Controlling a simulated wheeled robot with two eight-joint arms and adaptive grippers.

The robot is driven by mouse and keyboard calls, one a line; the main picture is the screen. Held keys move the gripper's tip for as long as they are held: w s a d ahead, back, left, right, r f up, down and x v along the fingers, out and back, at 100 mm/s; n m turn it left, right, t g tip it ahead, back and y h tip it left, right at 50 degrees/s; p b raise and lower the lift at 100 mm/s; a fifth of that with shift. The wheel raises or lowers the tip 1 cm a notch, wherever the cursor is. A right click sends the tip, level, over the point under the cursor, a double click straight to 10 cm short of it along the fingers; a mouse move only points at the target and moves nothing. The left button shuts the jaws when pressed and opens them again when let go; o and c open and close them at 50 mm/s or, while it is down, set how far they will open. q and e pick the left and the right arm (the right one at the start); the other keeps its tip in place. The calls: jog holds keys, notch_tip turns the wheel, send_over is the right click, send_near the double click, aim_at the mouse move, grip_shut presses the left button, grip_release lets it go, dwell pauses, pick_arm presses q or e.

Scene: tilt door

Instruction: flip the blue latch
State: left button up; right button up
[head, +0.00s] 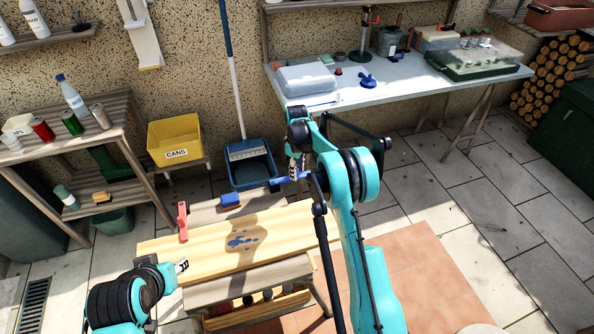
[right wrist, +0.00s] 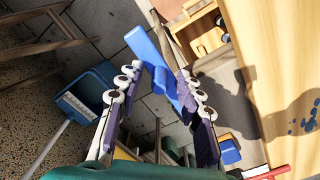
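The blue latch (head: 282,181) is a bar at the back right of the wooden workbench in the head view, partly hidden by my right gripper (head: 296,165). In the right wrist view the blue latch (right wrist: 157,62) lies slanted between the fingertips of my right gripper (right wrist: 157,84). The fingers are spread, with a gap to the left finger. The latch overlaps the right finger; I cannot tell whether they touch. My left gripper (head: 182,266) is over the bench's left front edge, away from the latch; its opening is too small to judge.
A blue block (head: 230,199) and a red upright piece (head: 183,221) are on the bench (head: 185,251), left of the latch. Blue stains (head: 241,240) mark its top. A blue dustpan (head: 250,168) and yellow cans bin (head: 175,139) stand behind. A side table (head: 415,85) is at back right.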

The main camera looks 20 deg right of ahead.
aim_at(298, 177)
grip_shut()
jog(key=shift+s, duration=0.15)
jog(key=s+m, duration=0.1)
jog(key=m, duration=0.1)
jog(key=s+m, duration=0.2)
jog(key=shift+a, duration=0.35)
jog(key=s+a+m, duration=0.2)
jog(key=m, duration=0.2)
jog(key=s+a+m, duration=0.2)
jog(key=m, duration=0.1)
jog(key=s+a+m, duration=0.1)
jog(key=a+m, duration=0.1)
jog(key=m, duration=0.2)
jog(key=shift+s+a+m, duration=0.3)
jog(key=shift+s, duration=0.1)
jog(key=shift+s+a+m, duration=0.1)
jog(key=shift+a+m, duration=0.8)
jog(key=shift+m, duration=0.3)
grip_release()
jog(key=shift+a, duration=0.1)
